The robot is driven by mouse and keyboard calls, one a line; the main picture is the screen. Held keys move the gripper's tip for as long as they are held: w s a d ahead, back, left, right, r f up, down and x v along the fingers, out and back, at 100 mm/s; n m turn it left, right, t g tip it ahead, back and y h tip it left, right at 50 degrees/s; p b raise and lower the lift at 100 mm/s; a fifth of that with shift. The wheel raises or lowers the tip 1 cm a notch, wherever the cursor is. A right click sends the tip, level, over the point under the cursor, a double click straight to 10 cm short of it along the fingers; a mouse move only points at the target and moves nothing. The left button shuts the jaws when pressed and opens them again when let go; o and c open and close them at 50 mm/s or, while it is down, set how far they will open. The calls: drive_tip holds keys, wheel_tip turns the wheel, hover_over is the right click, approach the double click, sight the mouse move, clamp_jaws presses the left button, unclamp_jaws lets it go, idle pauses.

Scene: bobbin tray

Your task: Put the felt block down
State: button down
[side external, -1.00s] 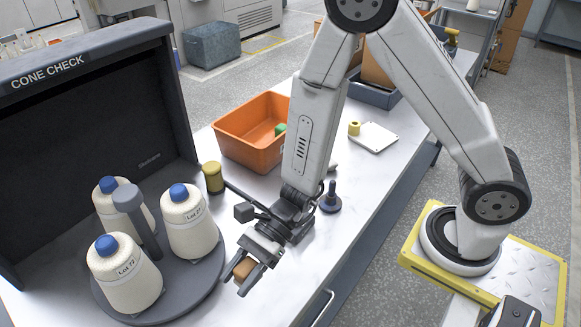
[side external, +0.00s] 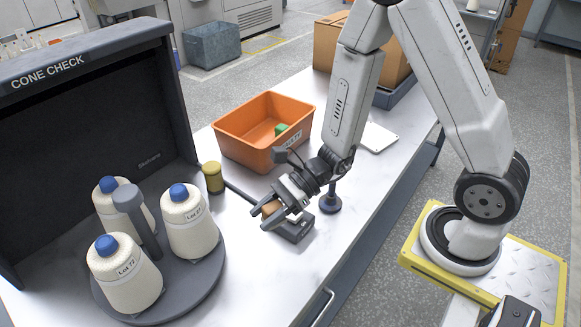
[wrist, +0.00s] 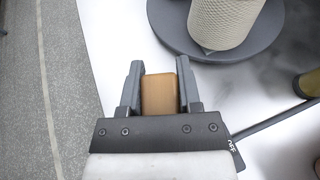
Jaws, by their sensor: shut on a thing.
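The felt block, a small tan-brown block (side external: 270,208), is between the fingers of my gripper (side external: 266,217) in the side view. My gripper is shut on it. The wrist view also shows the block (wrist: 159,95) between the two grey fingers (wrist: 160,88), with pale table beyond the tips. In the side view the gripper is at the right of the cone turntable, tilted down to the left. I cannot tell whether the block touches the table; its underside is hidden.
The turntable (side external: 205,290) carries three cones around a grey post. An orange bin (side external: 240,145) holds a green piece. A yellow bobbin (side external: 213,178) and dark spindle (side external: 330,202) stand nearby. The front table is clear.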

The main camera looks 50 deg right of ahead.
drive_tip(key=d+r+m+t+h, duration=0.1)
drive_tip(key=d+m+t, duration=0.1)
drive_tip(key=d, duration=0.6)
drive_tip(key=s+d+r+m+t+h, duration=0.1)
drive_tip(key=d+m+t+h, duration=0.1)
drive_tip(key=d, duration=0.5)
drive_tip(key=shift+s+d+m+t, duration=0.2)
drive_tip(key=shift+d+m+t, duration=0.15)
drive_tip(key=shift+m+t, duration=0.15)
drive_tip(key=w+f, duration=0.3)
drive_tip(key=w, duration=0.1)
drive_tip(key=w+f, duration=0.2)
drive_tip(key=w, duration=0.2)
drive_tip(key=w+f, duration=0.3)
drive_tip(key=w, duration=0.1)
drive_tip(key=shift+w+d+f, duration=0.25)
drive_tip(key=shift+w+f, duration=0.5)
drive_tip(key=shift+w+f, duration=0.25)
drive_tip(key=shift+f, duration=0.2)
drive_tip(key=shift+d+f, duration=0.1)
drive_tip(key=shift+f, duration=1.25)
